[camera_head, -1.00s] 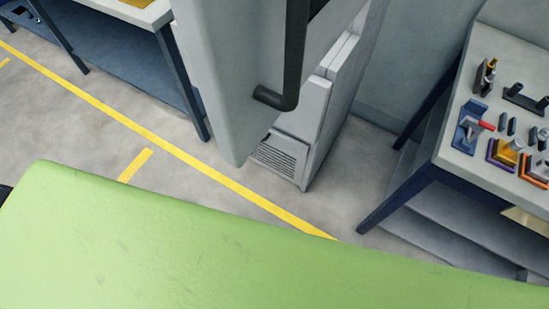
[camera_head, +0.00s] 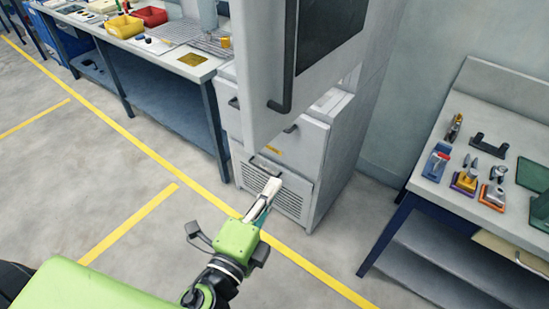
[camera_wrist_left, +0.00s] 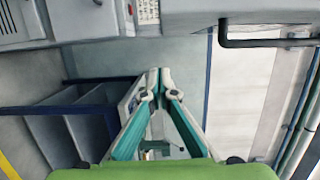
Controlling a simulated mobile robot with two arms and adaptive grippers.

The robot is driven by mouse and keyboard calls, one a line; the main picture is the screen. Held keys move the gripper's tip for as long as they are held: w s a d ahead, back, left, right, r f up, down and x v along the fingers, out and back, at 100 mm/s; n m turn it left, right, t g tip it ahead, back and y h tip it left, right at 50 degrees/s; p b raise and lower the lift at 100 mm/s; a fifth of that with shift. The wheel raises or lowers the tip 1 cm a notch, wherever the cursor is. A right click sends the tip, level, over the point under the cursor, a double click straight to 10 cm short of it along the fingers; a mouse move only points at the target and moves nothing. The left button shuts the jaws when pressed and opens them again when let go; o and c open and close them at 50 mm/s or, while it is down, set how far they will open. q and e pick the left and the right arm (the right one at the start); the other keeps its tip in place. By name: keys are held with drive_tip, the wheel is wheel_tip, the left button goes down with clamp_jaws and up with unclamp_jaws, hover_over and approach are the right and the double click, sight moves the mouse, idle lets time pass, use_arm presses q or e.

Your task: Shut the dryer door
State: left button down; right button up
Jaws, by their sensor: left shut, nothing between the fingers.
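The dryer door (camera_head: 262,75) is a pale grey panel with a dark window and a long black bar handle (camera_head: 285,90). It stands swung out, open, in front of the grey dryer cabinet (camera_head: 340,150). My left gripper (camera_head: 272,183) is shut and empty. In the head view it appears below the door's lower end, in front of the vented lower panel; its exact distance from the door is unclear. In the left wrist view the fingertips (camera_wrist_left: 159,72) meet with nothing between them. A black bar handle (camera_wrist_left: 260,43) shows at upper right there. My right gripper is out of view.
A workbench (camera_head: 190,70) with bins stands left of the dryer. A table (camera_head: 445,190) with tools and small fixtures stands at the right. The floor (camera_head: 150,185) with yellow lines is clear in front.

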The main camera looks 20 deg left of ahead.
use_arm(q)
drive_tip(key=w+a+r+p, duration=0.1)
drive_tip(key=w+a+p, duration=0.1)
drive_tip(key=w+p, duration=0.4)
drive_tip(key=w, duration=0.5)
drive_tip(key=shift+w+a, duration=0.2)
drive_tip(key=shift+a, duration=0.15)
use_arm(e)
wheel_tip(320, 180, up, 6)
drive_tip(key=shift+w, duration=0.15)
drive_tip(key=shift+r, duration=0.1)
